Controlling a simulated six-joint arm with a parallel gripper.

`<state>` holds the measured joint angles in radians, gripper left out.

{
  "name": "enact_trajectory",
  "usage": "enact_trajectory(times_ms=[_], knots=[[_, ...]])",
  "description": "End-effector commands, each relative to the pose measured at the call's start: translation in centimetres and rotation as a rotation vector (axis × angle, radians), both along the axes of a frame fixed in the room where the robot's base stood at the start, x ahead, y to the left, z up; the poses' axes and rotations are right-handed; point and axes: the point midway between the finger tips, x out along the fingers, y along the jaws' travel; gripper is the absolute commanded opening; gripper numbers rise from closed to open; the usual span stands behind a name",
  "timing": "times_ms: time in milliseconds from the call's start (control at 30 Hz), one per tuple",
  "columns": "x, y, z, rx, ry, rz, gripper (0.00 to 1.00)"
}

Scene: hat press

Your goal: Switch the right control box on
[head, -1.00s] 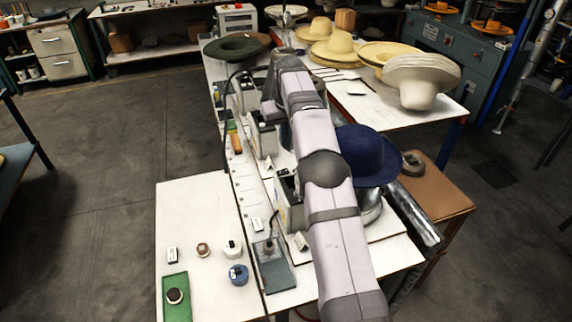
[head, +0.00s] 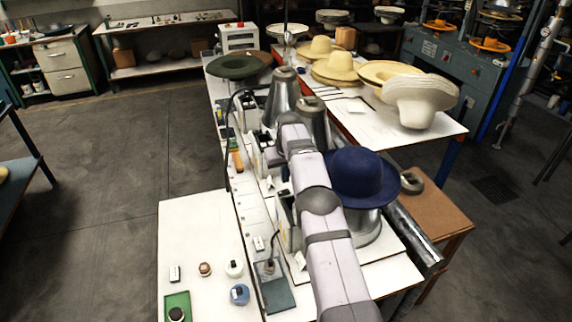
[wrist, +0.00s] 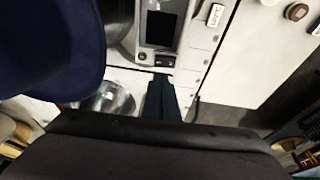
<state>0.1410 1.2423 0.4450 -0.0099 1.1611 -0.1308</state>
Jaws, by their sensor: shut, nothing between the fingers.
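A control box (wrist: 138,35) with a dark screen (wrist: 160,28) shows at the top middle of the wrist view. A small dark switch panel (wrist: 163,60) sits below the screen. My gripper (wrist: 163,80) is shut and empty, its dark fingertips just short of that panel in the picture; I cannot tell whether they touch. In the head view a control box (head: 286,215) stands left of my arm, partly hidden by it. My gripper is hidden there behind the arm.
A blue felt hat (head: 362,177) on a metal form stands right of my arm; it also fills the left of the wrist view (wrist: 45,40). Metal cones (head: 283,95) stand behind. The white table (head: 200,230) at left holds small pots.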

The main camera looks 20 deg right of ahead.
Motion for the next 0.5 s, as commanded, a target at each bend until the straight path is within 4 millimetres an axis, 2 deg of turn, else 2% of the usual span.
enact_trajectory(times_ms=[200, 500], knots=[[0.0, -0.4, -2.6, 0.0, 0.004, 0.0, 0.0], [0.1, -0.6, -4.3, 0.0, 0.0, 0.0, 0.0]])
